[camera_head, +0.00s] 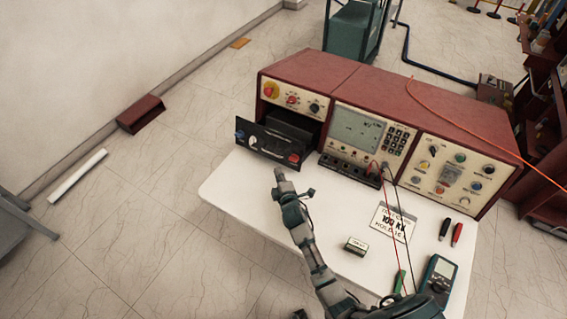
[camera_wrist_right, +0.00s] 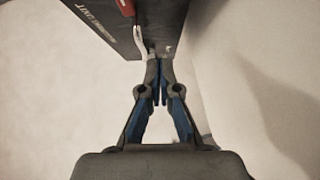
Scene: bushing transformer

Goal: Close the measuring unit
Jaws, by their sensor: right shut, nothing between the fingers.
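The measuring unit (camera_head: 268,144) is a black drawer-like unit with knobs. It sticks out of the left bay of the red console (camera_head: 315,72), tilted, with a dark opening behind it. In the right wrist view its dark panel (camera_wrist_right: 105,28) with white lettering fills the upper left. My right gripper (camera_head: 279,174) is in front of and below the unit, over the table's back left part. In the right wrist view its fingertips (camera_wrist_right: 159,70) are together and empty, close to the panel's lower edge. Contact cannot be told. My left gripper is not in view.
The white table (camera_head: 240,200) carries a sign (camera_head: 393,222), a small box (camera_head: 356,246), a green multimeter (camera_head: 439,274) and two probes (camera_head: 450,232). Red and black leads run from the console's middle across the table. The table's left part is clear.

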